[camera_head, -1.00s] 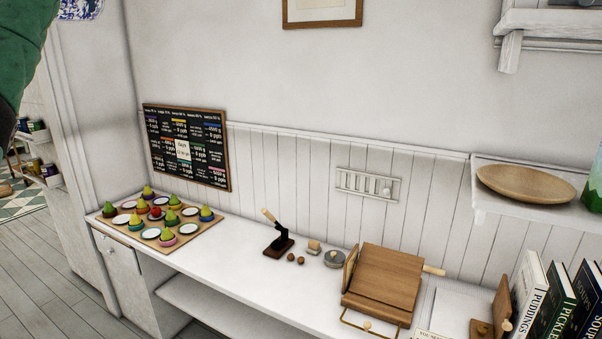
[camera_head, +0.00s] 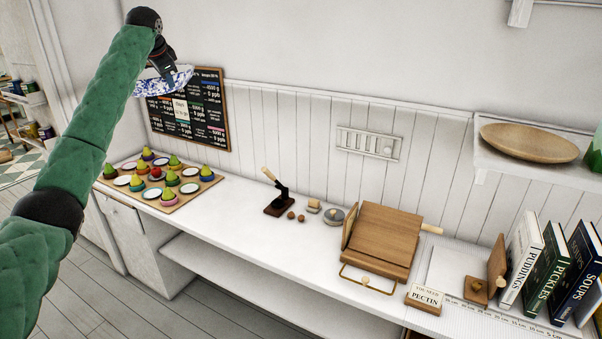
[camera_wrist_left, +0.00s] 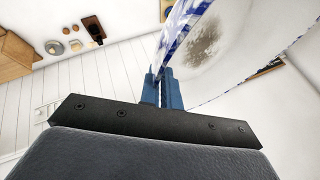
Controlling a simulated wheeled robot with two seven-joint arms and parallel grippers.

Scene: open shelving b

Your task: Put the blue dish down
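The blue dish (camera_head: 165,82) is white with a blue pattern. My left gripper (camera_head: 160,68) holds it by the rim, high above the left part of the white counter (camera_head: 232,203) and in front of the menu board. In the left wrist view the dish (camera_wrist_left: 225,50) fills the upper right, with a greyish-brown patch on its white inside. The blue fingers of the left gripper (camera_wrist_left: 168,92) are closed on its rim there. My right gripper is in neither view.
A wooden board (camera_head: 176,195) with several small fruit-topped pots and white discs covers the counter's left end. A nutcracker-like tool (camera_head: 279,200), a wooden stand (camera_head: 383,240) and books (camera_head: 548,270) stand further right. Bare counter lies between the board and tool.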

